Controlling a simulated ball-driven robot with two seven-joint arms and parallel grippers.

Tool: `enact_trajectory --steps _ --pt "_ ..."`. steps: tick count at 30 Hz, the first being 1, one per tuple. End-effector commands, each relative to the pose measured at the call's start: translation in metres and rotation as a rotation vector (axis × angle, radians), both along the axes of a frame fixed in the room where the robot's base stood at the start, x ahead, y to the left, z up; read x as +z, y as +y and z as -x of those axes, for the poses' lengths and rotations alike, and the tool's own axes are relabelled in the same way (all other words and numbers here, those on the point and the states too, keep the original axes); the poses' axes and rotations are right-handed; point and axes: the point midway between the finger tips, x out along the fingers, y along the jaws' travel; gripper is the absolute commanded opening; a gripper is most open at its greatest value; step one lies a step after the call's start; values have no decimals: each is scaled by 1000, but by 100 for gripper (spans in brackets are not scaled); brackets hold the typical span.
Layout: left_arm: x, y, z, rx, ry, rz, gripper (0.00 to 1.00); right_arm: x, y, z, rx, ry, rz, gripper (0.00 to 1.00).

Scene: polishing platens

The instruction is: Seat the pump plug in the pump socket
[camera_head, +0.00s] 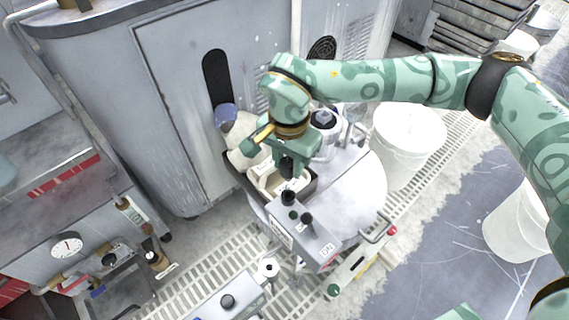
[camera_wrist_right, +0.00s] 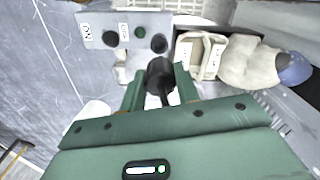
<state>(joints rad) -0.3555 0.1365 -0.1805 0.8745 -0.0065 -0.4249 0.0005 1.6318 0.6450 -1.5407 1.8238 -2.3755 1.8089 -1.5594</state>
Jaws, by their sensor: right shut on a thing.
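My right gripper (camera_head: 290,172) points down beside the grey control box (camera_head: 318,247). In the right wrist view its two green fingers (camera_wrist_right: 160,88) are shut on a black plug (camera_wrist_right: 160,72) with a dark stem or cable. The plug is apart from the box in that view. The box face (camera_wrist_right: 125,18) carries two round black fittings, one at its right end (camera_wrist_right: 158,43) and one further left (camera_wrist_right: 110,38), with a green button between them. I cannot tell which fitting is the pump socket; the labels are too small. My left gripper is not in view.
The grey cabinet (camera_head: 175,100) bounds the left.

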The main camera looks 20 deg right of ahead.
Motion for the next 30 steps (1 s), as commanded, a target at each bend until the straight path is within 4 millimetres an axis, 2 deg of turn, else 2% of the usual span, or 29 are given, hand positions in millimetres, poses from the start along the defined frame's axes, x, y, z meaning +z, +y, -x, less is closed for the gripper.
enact_trajectory --steps 12,21,30 --pt "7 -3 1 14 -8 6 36 5 0 1 3 -5 2 8" --pt "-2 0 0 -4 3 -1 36 -33 0 1 3 1 2 8" --pt "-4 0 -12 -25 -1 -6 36 -53 0 1 3 -1 0 8"
